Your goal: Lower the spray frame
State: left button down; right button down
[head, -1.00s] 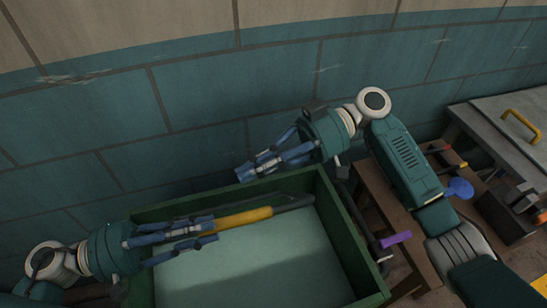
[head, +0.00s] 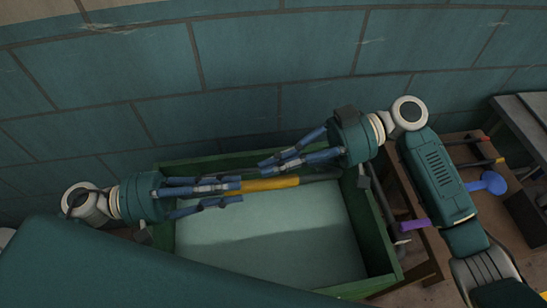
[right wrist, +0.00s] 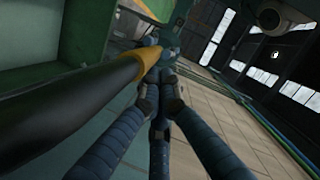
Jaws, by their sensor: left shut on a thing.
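A bar with a yellow grip (head: 270,184) and dark ends lies along the back of a green-walled box (head: 365,215) with a pale floor. I cannot tell which part is the spray frame. My left gripper (head: 236,190) is shut on the bar at the left of the yellow grip. My right gripper (head: 275,166) is just above and behind the grip's right part. In the right wrist view, the bar (right wrist: 85,100) runs beside the fingers, not between them. The right fingertips (right wrist: 158,75) look close together; how far they are shut is unclear.
A blue tiled wall (head: 250,60) stands close behind the box. At the right, a brown wooden stand (head: 415,190) holds a blue round-headed item (head: 488,182) and a purple-handled item (head: 415,225). The box's pale floor (head: 275,235) is clear in front of the bar.

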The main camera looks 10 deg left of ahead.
pick_arm(q)
jog(key=shift+w+a+r, duration=0.15)
jog(key=shift+w, duration=0.1)
jog(key=c, duration=1.6)
grip_release()
jog(key=shift+s, duration=0.1)
